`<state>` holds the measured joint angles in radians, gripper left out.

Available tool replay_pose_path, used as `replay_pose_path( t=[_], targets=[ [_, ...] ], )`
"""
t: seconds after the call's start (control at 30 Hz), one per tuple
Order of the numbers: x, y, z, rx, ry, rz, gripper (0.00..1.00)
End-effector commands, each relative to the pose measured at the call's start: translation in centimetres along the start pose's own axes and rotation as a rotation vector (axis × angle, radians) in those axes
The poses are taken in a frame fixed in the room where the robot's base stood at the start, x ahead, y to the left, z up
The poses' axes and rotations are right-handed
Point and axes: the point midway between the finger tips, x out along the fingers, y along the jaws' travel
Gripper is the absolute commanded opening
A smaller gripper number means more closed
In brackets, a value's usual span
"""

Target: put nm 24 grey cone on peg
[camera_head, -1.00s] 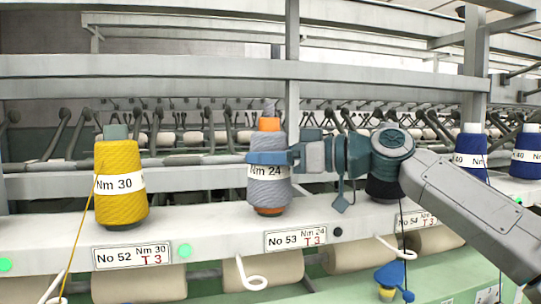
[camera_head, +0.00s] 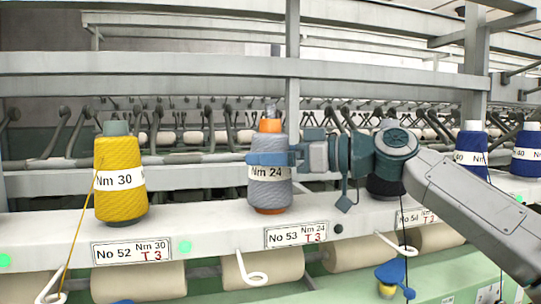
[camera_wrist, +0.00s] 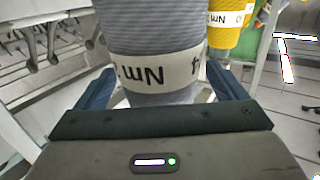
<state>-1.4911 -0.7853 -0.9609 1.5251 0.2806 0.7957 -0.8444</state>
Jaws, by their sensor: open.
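The grey cone (camera_head: 270,194) has an orange core and a white "Nm 24" band. It stands upright above the "No 53 Nm 24" label (camera_head: 296,237) on the white rail. A metal peg tip (camera_head: 270,110) shows above its orange top. My gripper (camera_head: 270,158) reaches in from the right, with blue fingers around the cone's upper half. The wrist view shows the cone (camera_wrist: 158,95) between the two open fingers, with gaps at both sides. The cone's foot looks close to or on the rail; exact contact is hard to tell.
A yellow "Nm 30" cone (camera_head: 120,180) stands left on the rail (camera_head: 200,222). A black cone (camera_head: 385,186) is partly behind my arm. Dark blue cones (camera_head: 471,150) stand at the right. A grey upright post (camera_head: 292,60) rises close behind the grey cone.

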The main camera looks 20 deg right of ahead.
Motion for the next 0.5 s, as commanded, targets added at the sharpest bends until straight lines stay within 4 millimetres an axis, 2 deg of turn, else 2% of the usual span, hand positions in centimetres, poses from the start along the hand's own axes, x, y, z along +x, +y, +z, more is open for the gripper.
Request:
replay_pose_path(
  t=[0.5],
  targets=[
    [-10.6,0.1,0.1,-0.001,0.005,0.004,0.92]
  ],
)
